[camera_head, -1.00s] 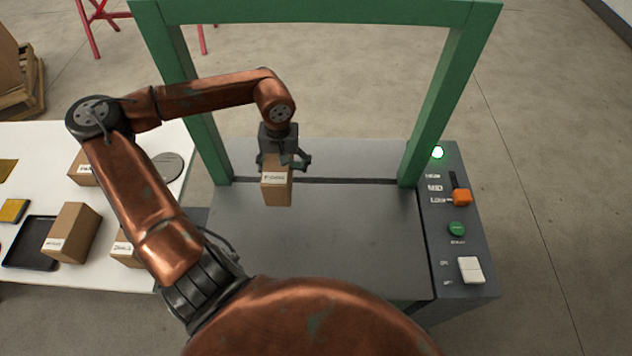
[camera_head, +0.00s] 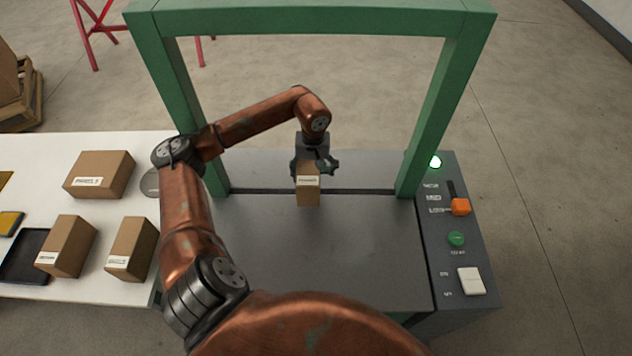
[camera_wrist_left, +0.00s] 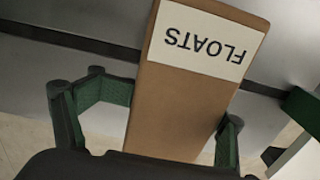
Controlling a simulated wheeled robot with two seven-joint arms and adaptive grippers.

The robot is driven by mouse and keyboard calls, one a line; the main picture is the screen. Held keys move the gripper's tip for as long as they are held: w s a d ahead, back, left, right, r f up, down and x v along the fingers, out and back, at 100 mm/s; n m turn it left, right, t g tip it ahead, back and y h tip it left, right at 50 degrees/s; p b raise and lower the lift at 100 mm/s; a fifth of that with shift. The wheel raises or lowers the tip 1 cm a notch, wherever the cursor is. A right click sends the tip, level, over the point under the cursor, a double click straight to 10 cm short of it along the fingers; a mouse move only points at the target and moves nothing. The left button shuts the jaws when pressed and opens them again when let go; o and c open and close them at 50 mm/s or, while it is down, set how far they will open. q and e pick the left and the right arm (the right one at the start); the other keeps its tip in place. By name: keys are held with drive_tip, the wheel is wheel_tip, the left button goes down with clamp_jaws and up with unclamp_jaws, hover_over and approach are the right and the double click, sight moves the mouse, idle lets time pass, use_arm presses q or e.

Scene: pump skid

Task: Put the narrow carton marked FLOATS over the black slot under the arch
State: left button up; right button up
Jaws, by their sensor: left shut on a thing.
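The narrow brown carton marked FLOATS (camera_head: 308,190) is in my left gripper (camera_head: 313,166) under the green arch (camera_head: 310,18). In the left wrist view the carton (camera_wrist_left: 185,100) sits between the green-padded fingers (camera_wrist_left: 155,120), its FLOATS label upside down in the picture. My left gripper is shut on it. The black slot (camera_head: 370,192) runs across the grey machine top between the arch legs. The carton appears in front of the slot line in the head view; I cannot tell whether it touches the top. My right gripper is not in view.
A white table (camera_head: 60,150) at left holds several cartons, such as the wide one (camera_head: 100,175), and a black tray (camera_head: 22,262). The grey top (camera_head: 330,250) is otherwise clear.

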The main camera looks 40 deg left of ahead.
use_arm(q)
drive_tip(key=shift+w+d+f, duration=0.1)
drive_tip(key=shift+w+f, duration=0.5)
drive_tip(key=shift+f, duration=0.05)
drive_tip(key=shift+w+f, duration=0.2)
drive_tip(key=shift+f, duration=1.55)
drive_tip(key=shift+f, duration=0.1)
drive_tip(key=o, duration=1.8)
wheel_tip(320, 180, up, 12)
drive_tip(key=shift+d+r, duration=0.1)
